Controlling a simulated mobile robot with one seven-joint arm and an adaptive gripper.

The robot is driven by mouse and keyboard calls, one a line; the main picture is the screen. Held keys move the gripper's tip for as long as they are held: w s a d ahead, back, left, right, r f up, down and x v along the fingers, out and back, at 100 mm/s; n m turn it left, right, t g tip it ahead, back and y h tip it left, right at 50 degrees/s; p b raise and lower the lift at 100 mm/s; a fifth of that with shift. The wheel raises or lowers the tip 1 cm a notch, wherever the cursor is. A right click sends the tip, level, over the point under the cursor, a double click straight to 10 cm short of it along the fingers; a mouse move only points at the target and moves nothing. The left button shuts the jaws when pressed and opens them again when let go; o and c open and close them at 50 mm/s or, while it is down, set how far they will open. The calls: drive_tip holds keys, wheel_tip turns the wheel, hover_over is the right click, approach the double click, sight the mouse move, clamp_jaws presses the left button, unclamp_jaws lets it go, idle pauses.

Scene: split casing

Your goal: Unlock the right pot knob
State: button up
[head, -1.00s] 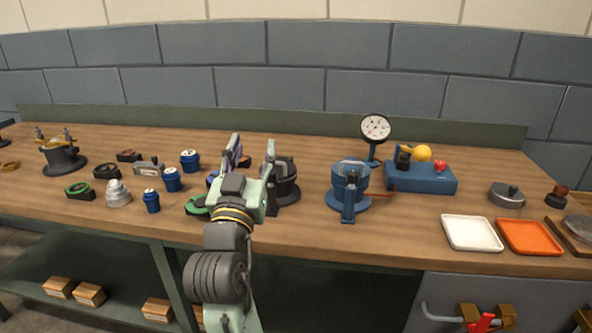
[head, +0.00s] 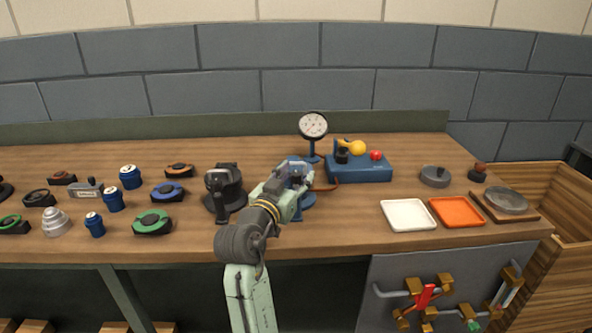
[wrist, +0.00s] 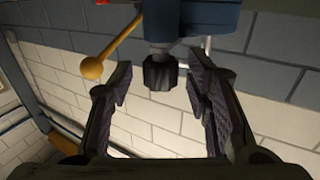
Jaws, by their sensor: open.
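The right pot is the blue one (head: 307,202); it stands on the bench, largely hidden in the head view behind my gripper (head: 289,178). In the wrist view a black ridged knob (wrist: 160,73) on a short grey stem joins a blue body (wrist: 200,18), which seems to be this pot. My gripper also shows in the wrist view (wrist: 160,85), open, with one finger on each side of the knob. A gap shows between the knob and each finger. The dark left pot (head: 224,192) stands to the left of my gripper.
A dial gauge (head: 312,125) stands behind the blue pot. A blue box (head: 372,170) with a yellow ball (head: 358,147) and a red ball is to the right. A white tray (head: 408,215) and an orange tray (head: 457,212) lie at the front right. Several small parts lie at left.

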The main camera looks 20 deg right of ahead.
drive_tip(key=shift+w+d, duration=0.3)
drive_tip(key=shift+w, duration=0.05)
drive_tip(key=shift+c, duration=0.2)
clamp_jaws()
